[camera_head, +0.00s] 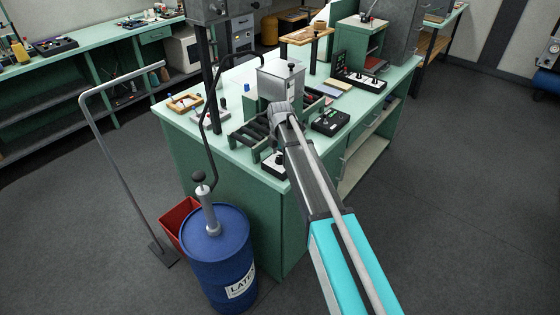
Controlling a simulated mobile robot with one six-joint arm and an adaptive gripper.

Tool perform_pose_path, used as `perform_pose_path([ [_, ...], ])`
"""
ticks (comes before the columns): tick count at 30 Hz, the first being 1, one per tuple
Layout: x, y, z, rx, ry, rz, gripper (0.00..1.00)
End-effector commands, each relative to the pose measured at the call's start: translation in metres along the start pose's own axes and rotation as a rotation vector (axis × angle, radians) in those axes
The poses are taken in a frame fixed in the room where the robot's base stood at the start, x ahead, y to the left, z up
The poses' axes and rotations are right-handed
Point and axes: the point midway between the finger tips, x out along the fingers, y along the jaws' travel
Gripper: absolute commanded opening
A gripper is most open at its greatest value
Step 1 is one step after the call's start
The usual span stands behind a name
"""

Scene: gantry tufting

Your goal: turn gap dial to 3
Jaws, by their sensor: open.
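My gripper (279,107) is at the far end of my outstretched arm, over the green workbench. It is small here and seen from behind, so its fingers are hard to make out; nothing shows held in it. It is in front of a grey metal box machine (281,78) with a dark knob on top. A small control box (273,165) with a dark knob stands at the bench's front edge, partly hidden by my arm. I cannot tell which knob is the gap dial, and no dial numbers are readable.
The workbench (180,112) also bears a black roller rack (250,133), a dark switch box (331,122) and a white-and-black panel (360,79). A blue latex drum (216,245) with a pump and a red bin (178,218) stand in front. Floor at right is clear.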

Motion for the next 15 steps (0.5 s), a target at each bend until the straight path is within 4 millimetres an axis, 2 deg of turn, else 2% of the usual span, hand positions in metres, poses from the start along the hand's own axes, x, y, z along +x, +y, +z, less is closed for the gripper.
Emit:
perform_pose_path([
  [15,0.0051,0.0,0.0,0.0,0.0,0.0,0.83],
])
